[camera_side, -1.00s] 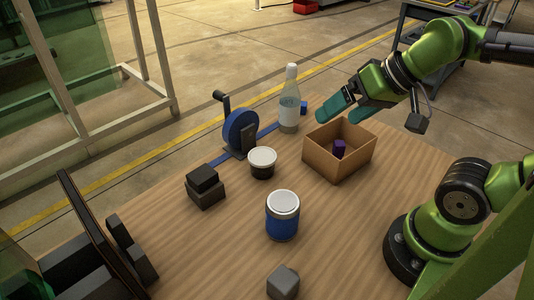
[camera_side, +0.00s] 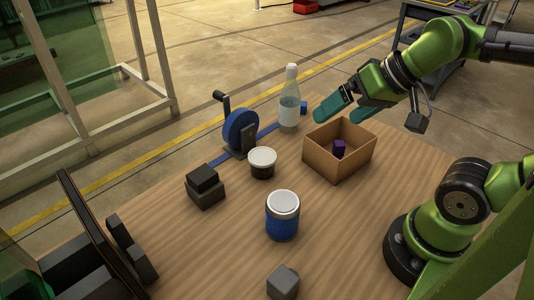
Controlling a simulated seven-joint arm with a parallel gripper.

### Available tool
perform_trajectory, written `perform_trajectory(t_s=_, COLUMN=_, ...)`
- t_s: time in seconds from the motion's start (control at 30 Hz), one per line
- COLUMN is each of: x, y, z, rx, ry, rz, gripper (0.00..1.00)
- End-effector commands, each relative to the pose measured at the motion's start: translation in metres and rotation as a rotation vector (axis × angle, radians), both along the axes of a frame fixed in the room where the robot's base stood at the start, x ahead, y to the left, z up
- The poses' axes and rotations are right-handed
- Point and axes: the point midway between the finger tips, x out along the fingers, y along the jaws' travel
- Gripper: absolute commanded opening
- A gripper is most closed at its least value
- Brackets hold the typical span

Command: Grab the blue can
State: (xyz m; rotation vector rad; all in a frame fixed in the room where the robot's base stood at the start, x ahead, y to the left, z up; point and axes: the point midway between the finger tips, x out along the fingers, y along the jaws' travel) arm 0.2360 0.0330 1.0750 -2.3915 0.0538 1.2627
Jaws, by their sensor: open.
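The blue can (camera_side: 283,222) stands upright on the wooden table, near the middle front, with a white top and a silver rim. My gripper (camera_side: 338,112) has two teal fingers and is open and empty. It is raised at the back right of the table, above and behind the cardboard box, well apart from the can. Nothing hides the can in this view.
An open cardboard box (camera_side: 322,162) holds a small purple block (camera_side: 339,149). A dark, white-lidded jar (camera_side: 262,163), a bottle (camera_side: 289,100), a blue crank wheel (camera_side: 240,133), black blocks (camera_side: 204,187) and a grey block (camera_side: 283,283) stand around. Bare table lies around the can.

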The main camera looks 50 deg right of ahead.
Motion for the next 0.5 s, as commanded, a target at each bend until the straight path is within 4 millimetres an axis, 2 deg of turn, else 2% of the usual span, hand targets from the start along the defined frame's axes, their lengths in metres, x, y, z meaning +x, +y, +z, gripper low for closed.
perform_trajectory(t_s=0.17, x=0.004, y=0.019, z=-0.011, rx=-0.006, ry=0.059, rz=0.081, gripper=1.00)
perform_trajectory(t_s=0.3, x=0.016, y=0.054, z=-0.025, rx=-0.015, ry=0.217, rz=0.158, gripper=1.00)
perform_trajectory(t_s=0.4, x=0.023, y=0.084, z=-0.036, rx=-0.016, ry=0.377, rz=0.111, gripper=1.00)
perform_trajectory(t_s=0.5, x=0.028, y=0.110, z=-0.047, rx=-0.036, ry=0.524, rz=-0.020, gripper=1.00)
